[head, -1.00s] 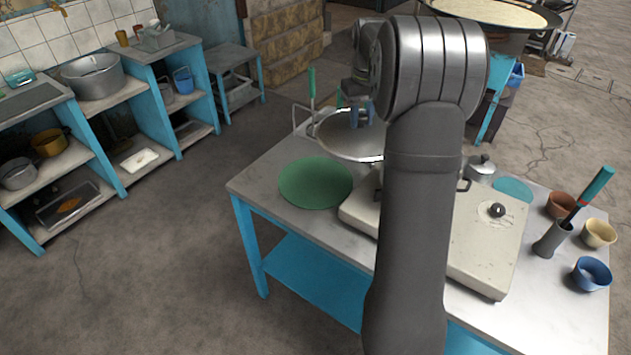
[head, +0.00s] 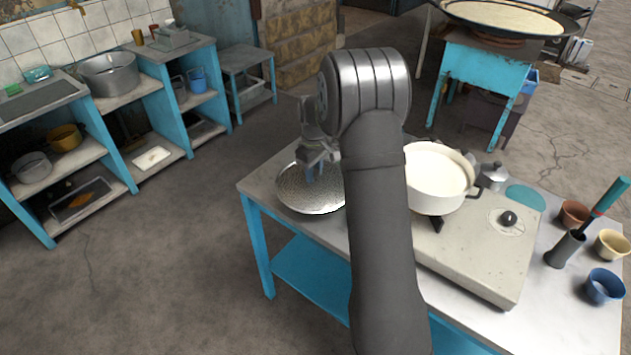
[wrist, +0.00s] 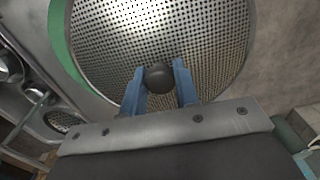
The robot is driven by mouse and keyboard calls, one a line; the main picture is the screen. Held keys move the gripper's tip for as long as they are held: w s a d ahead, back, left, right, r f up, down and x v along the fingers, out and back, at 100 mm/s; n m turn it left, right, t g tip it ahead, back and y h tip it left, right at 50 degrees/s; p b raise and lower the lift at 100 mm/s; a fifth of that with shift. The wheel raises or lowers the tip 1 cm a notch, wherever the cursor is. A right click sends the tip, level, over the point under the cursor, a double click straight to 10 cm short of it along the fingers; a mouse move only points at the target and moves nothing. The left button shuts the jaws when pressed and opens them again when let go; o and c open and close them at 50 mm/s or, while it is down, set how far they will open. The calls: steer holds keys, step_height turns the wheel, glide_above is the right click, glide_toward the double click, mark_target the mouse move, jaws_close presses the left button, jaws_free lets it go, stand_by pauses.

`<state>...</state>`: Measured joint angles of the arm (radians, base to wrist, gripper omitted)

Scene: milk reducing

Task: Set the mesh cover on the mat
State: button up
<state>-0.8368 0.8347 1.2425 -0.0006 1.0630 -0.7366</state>
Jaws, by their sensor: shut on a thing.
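The mesh cover (head: 300,195) is a round, perforated metal disc with a dark knob (wrist: 160,77) at its middle. It is over the left end of the table in the head view and fills the upper middle of the wrist view (wrist: 190,35). My gripper (wrist: 160,84) has its blue fingers on both sides of the knob, shut on it; it also shows in the head view (head: 314,170). The green mat (wrist: 62,45) shows as a crescent past the cover's left edge in the wrist view. I cannot tell whether the cover touches the mat.
A white pan of milk (head: 440,175) stands uncovered on the stove (head: 480,255), right of my arm. A small lidded pot (head: 491,177), a teal disc (head: 526,197) and several bowls are further right. The table's left edge is close to the cover.

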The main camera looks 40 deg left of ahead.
steer(key=shift+f, duration=1.95)
steer(key=shift+f, duration=0.1)
steer(key=o, duration=1.1)
steer(key=shift+c, duration=0.2)
step_height(320, 180, up, 12)
steer(key=shift+r, duration=0.15)
step_height(320, 180, down, 12)
steer(key=shift+r, duration=1.6)
